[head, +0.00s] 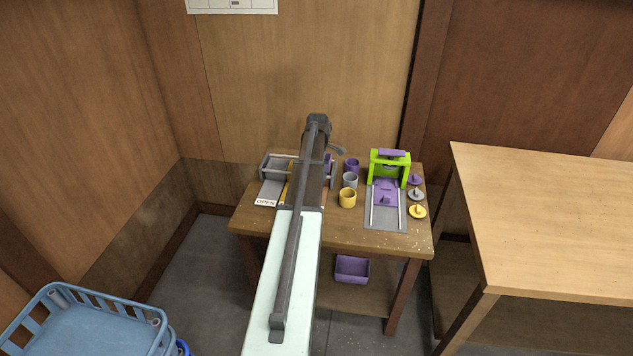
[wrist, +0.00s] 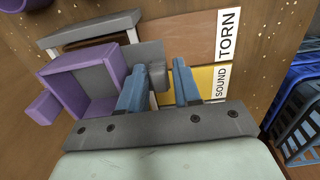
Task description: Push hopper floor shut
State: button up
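A grey box-like fixture (head: 277,165) stands at the table's left. My arm covers much of the fixture in the head view. In the wrist view a purple open-topped frame (wrist: 119,63) with a purple block (wrist: 41,107) on its side lies left of my gripper (wrist: 160,98). My two blue fingers stand apart, with a small grey block (wrist: 157,76) between or just beyond them. I cannot tell whether they touch it. Which part is the hopper floor is unclear.
Purple, grey and yellow cups (head: 348,198) stand right of my arm. A green and purple press (head: 375,169) and knobbed discs (head: 417,211) stand farther right. A purple bin (head: 352,269) sits below.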

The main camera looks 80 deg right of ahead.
jog(key=shift+f, duration=0.45)
jog(key=shift+o, duration=0.7)
jog(key=shift+d+r, duration=0.15)
jog(key=shift+r, duration=2)
